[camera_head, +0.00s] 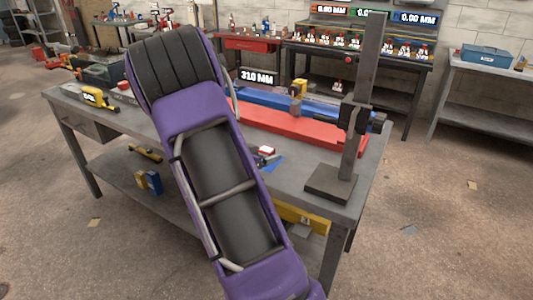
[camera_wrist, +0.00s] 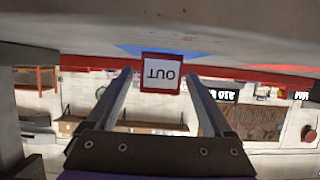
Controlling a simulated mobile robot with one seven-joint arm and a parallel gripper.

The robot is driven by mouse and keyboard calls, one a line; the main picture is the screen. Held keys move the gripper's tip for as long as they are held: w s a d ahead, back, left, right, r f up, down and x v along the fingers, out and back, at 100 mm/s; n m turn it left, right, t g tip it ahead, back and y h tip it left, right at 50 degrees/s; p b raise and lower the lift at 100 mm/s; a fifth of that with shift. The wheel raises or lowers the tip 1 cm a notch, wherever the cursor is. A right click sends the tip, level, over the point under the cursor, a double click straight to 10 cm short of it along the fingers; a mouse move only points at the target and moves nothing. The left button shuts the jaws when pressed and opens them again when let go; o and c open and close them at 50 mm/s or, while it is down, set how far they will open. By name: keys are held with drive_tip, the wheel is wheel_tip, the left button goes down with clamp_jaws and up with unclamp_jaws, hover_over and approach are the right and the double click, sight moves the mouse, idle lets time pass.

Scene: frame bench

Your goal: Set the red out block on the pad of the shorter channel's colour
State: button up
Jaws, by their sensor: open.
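The red block (camera_wrist: 161,73) shows its white face marked OUT in the upside-down wrist view. The open fingers of my gripper (camera_wrist: 161,76) lie on either side of it in that view, with gaps. The block (camera_head: 266,150) is also on the bench in the head view. A blue pad (camera_wrist: 130,49) shows at the block's base; I cannot tell whether the block rests on it. The pad (camera_head: 273,164) also shows in the head view. A blue channel (camera_head: 270,99) and a red channel (camera_head: 290,128) lie behind. My arm hides my gripper and the channels' left ends in the head view.
A dark post stand (camera_head: 331,181) stands on the bench's right end. A display (camera_head: 258,76) reading 310 MM is behind the channels. A yellow tool (camera_head: 97,97) lies at the left end. Blue and yellow blocks (camera_head: 149,182) are on the lower shelf.

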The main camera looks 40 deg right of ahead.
drive_tip(key=p+v, duration=0.2)
drive_tip(key=v, duration=0.8)
drive_tip(key=shift+a, duration=0.25)
drive_tip(key=shift+s+r, duration=0.1)
